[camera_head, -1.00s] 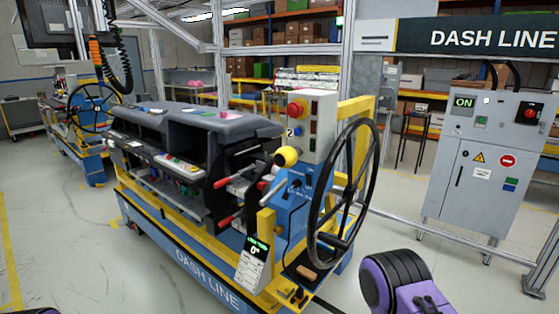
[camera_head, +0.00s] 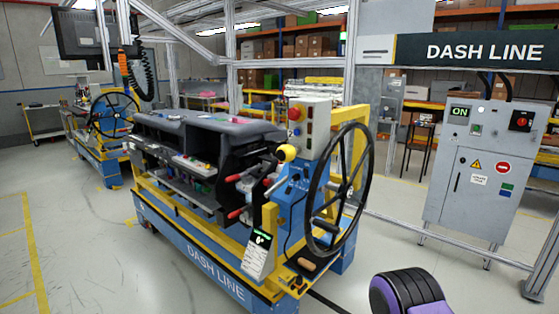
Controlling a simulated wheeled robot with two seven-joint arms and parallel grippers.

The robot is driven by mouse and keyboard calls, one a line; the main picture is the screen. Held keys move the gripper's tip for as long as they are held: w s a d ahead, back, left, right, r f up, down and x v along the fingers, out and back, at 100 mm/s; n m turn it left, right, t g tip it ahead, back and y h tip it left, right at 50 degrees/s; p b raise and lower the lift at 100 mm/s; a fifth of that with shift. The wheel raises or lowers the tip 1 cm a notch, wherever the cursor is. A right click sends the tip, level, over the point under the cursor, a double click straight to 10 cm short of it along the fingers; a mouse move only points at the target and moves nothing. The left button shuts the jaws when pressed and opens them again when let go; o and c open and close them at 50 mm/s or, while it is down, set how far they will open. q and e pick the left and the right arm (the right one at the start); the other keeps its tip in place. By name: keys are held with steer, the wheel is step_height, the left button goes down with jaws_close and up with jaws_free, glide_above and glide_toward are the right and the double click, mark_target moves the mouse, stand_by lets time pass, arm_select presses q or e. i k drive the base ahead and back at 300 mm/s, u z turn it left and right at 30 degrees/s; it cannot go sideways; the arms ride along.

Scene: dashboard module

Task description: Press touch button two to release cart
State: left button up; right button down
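The cart (camera_head: 207,258) is a blue and yellow wheeled frame marked "DASH LINE", carrying a dark dashboard module (camera_head: 210,128). Which of these is touch button two cannot be read clearly. A yellow round knob (camera_head: 286,153) is just below the box. A black and purple part of my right arm shows at the bottom right, away from the cart. Neither gripper's fingers are in view.
A large black handwheel (camera_head: 341,190) stands at the cart's right end. A second cart (camera_head: 100,145) is at the far left. The floor at front left is clear.

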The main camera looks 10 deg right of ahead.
mark_target(285, 153)
steer(key=u, duration=0.95)
steer(key=i, duration=0.6)
steer(key=z, duration=0.45)
